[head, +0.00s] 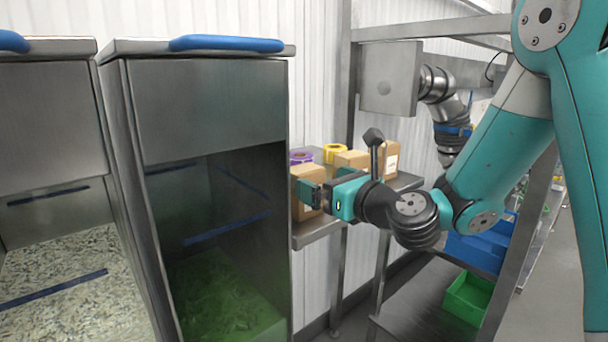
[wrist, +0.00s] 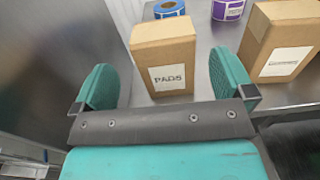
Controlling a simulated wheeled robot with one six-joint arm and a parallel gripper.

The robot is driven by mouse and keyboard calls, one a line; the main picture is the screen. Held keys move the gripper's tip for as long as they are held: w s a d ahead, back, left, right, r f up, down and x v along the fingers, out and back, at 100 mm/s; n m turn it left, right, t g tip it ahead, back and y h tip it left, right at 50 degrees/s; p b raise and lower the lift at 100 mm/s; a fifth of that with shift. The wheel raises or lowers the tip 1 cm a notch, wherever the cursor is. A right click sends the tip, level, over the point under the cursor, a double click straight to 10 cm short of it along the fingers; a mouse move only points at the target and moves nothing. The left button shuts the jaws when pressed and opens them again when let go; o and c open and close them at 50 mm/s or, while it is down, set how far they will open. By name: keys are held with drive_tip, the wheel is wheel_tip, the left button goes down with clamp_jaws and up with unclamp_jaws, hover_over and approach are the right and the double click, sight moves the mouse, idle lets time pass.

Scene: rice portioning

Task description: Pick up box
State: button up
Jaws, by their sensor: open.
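A brown cardboard box (wrist: 164,62) with a white label reading "PADS" stands upright on a metal shelf. In the wrist view it is ahead of my gripper (wrist: 165,85), between the lines of its two open teal fingers. In the head view the box (head: 307,190) is partly hidden behind my gripper (head: 312,193). The fingers look empty; I cannot tell whether they touch the box. A second brown box (wrist: 281,45) with a white label stands to the right in the wrist view.
The metal shelf (head: 318,232) also holds a purple tape roll (head: 301,157) and a yellow one (head: 335,151). A tall steel bin (head: 208,105) stands just left of the shelf. Blue (head: 470,252) and green (head: 467,297) crates sit lower right.

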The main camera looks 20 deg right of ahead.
sight(313, 178)
drive_tip(key=shift+p+x, duration=0.4)
drive_tip(key=shift+x, duration=0.75)
drive_tip(key=p+x, duration=0.3)
drive_tip(key=x, duration=0.1)
drive_tip(key=shift+w+d, duration=0.1)
drive_tip(key=shift+w, duration=0.2)
drive_tip(key=shift+w+f, duration=0.2)
drive_tip(key=shift+w, duration=0.05)
drive_tip(key=c, duration=0.9)
drive_tip(key=shift+c, duration=0.5)
drive_tip(key=shift+r, duration=0.15)
